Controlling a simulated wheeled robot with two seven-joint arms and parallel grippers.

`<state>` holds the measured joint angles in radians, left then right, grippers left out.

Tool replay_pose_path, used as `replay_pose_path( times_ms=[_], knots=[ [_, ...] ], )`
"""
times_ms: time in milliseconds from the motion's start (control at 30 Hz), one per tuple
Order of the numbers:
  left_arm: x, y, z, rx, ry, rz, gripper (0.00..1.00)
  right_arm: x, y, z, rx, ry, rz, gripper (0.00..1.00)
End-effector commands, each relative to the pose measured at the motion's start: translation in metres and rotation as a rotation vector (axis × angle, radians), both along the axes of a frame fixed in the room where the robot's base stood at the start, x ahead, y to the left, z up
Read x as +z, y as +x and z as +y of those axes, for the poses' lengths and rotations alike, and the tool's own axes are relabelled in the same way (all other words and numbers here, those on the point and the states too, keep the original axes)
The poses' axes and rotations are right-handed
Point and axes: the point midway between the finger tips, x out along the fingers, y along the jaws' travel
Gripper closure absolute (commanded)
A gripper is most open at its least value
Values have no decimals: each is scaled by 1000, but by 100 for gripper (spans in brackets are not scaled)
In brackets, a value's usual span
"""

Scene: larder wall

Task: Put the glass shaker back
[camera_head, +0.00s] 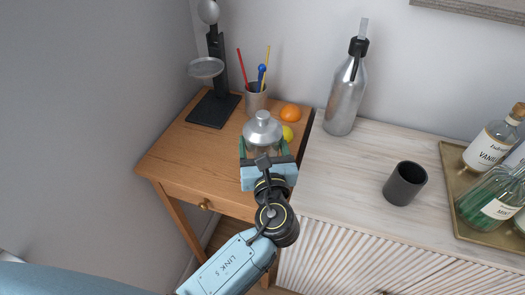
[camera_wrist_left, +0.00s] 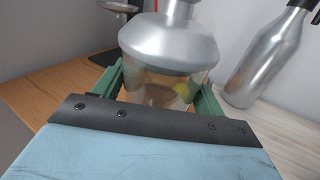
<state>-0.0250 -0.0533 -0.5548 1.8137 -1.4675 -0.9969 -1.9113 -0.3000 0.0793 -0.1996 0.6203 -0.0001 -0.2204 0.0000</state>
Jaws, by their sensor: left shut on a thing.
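The glass shaker (camera_head: 262,130) has a rounded silver metal lid and a clear glass body. It is upright between the fingers of my left gripper (camera_head: 264,150), above or on the wooden side table; I cannot tell whether its base touches the top. In the left wrist view the shaker's lid (camera_wrist_left: 170,42) fills the upper middle, and the green fingers of my left gripper (camera_wrist_left: 160,92) lie on both sides of its glass body. The shaker's lower part is hidden behind the gripper. My right gripper is not in view.
The wooden table (camera_head: 180,148) holds a black stand (camera_head: 217,75), a pen cup (camera_head: 256,100), an orange (camera_head: 290,113) and a yellow-green fruit (camera_head: 287,133). On the pale cabinet (camera_head: 335,185) stand a silver bottle (camera_head: 346,95), a dark cup (camera_head: 405,183) and a brass tray (camera_head: 452,165) with bottles.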

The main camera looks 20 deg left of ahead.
Motion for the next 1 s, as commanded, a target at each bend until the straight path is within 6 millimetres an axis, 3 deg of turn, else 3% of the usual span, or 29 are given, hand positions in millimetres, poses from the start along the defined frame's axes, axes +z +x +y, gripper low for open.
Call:
replay_pose_path(
  times_ms=[133, 533, 567, 700, 1000],
  knots=[
    [-12, 0, 0, 0, 0, -5, 65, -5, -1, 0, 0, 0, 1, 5],
    [-16, 0, 0, 0, 0, -5, 65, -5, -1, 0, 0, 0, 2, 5],
    [-18, 0, 0, 0, 0, -1, 26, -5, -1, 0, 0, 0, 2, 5],
    [-17, 0, 0, 0, -1, 0, 8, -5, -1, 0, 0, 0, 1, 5],
    [-16, 0, 0, 0, 0, -1, 7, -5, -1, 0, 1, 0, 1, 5]
  ],
)
